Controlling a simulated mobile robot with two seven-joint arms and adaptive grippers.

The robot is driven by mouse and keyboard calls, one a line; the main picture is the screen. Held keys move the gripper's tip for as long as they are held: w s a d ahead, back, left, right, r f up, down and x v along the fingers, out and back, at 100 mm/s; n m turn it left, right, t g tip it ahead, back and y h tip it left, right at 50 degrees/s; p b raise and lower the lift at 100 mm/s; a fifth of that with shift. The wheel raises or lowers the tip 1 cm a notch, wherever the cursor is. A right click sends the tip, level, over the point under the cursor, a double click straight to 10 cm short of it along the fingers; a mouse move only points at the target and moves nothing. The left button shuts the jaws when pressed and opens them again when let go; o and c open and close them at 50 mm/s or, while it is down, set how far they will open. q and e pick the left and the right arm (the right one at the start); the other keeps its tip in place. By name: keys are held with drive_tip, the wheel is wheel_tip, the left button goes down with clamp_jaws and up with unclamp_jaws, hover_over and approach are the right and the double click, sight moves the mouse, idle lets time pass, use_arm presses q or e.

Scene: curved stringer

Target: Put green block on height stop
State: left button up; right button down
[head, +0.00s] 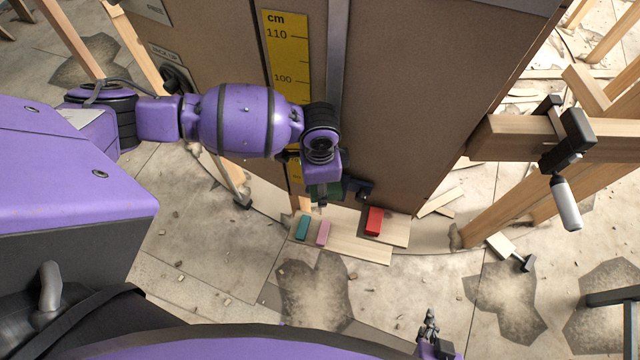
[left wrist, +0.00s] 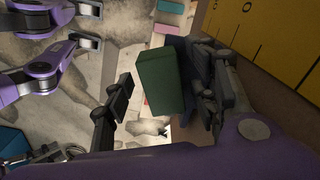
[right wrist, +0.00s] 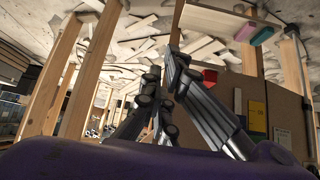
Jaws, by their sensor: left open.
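In the left wrist view the green block (left wrist: 160,80) is between the spread fingers of my left gripper (left wrist: 160,98). The left finger stands clear of the block. A dark blue piece (left wrist: 187,62), apparently the height stop, lies right against the block on the panel side; I cannot tell how firmly the block rests on it. In the head view my left gripper (head: 338,190) is low in front of the brown panel, and mostly hides block and stop. My right gripper (head: 430,328) is at the bottom of the head view, away from them. Its fingertips meet in the right wrist view (right wrist: 162,85), with nothing between them.
A teal block (head: 302,228), a pink block (head: 323,233) and a red block (head: 374,221) lie on pale boards below the panel (head: 420,100). A yellow centimetre scale (head: 287,50) runs down the panel. A clamped wooden beam (head: 510,138) stands at right.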

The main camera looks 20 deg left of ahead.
use_arm(q)
wheel_tip(320, 180, up, 11)
drive_tip(key=p, duration=0.1)
drive_tip(key=s+d+f+n+t+h, duration=0.4)
drive_tip(key=s+d+f+n+h, duration=0.15)
drive_tip(key=d+f, duration=0.55)
drive_tip(key=s+a+f+n+t+y, duration=0.2)
drive_tip(key=s+a+n, duration=0.1)
drive_tip(key=s+a, duration=0.5)
drive_tip(key=s+a+f+n+t+y, duration=0.2)
drive_tip(key=s+a+f+n+y, duration=0.1)
drive_tip(key=s+a, duration=0.4)
drive_tip(key=shift+s+a+f, duration=0.35)
drive_tip(key=shift+s+a, duration=0.05)
drive_tip(key=shift+a, duration=0.75)
use_arm(e)
drive_tip(key=shift+w+a+r, duration=0.3)
drive_tip(key=shift+a+r, duration=0.05)
drive_tip(key=shift+r, duration=0.25)
use_arm(q)
drive_tip(key=shift+w+d+r+n+t+p, duration=0.15)
drive_tip(key=shift+w+r+p, duration=0.1)
drive_tip(key=shift+r+p, duration=0.15)
drive_tip(key=shift+w+r+n+t+p, duration=0.15)
drive_tip(key=shift+w+r+p, duration=0.1)
drive_tip(key=shift+r+p, duration=0.15)
use_arm(e)
drive_tip(key=shift+w+d+r, duration=0.1)
drive_tip(key=shift+w+r, duration=0.6)
drive_tip(key=shift+r, duration=0.25)
